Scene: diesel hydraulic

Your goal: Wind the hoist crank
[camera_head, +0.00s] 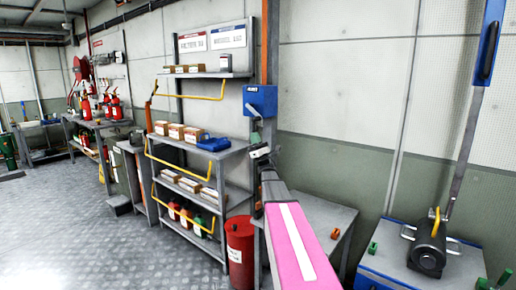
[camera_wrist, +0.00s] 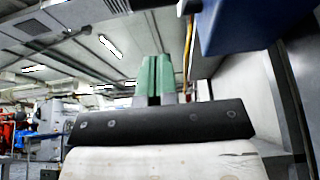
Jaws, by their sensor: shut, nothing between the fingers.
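A blue box (camera_head: 260,99) with a small label is fixed to the orange post beside the shelves, and it looks like the hoist unit. A short grey piece (camera_head: 253,111) shows at its lower left front, possibly part of the crank; its full shape is unclear. My gripper (camera_head: 256,135) is just below the box, its green fingers pointing up. In the wrist view the green fingers (camera_wrist: 153,78) are together with nothing between them. The blue box (camera_wrist: 238,25) fills the upper right there, and the crank handle cannot be made out clearly.
Shelves with yellow rails (camera_head: 180,164) stand left of my arm. A red drum (camera_head: 240,250) stands on the floor below. A grey table (camera_head: 318,222) is behind my arm. A blue bench with a black cylinder (camera_head: 428,248) is at right. Floor at left is clear.

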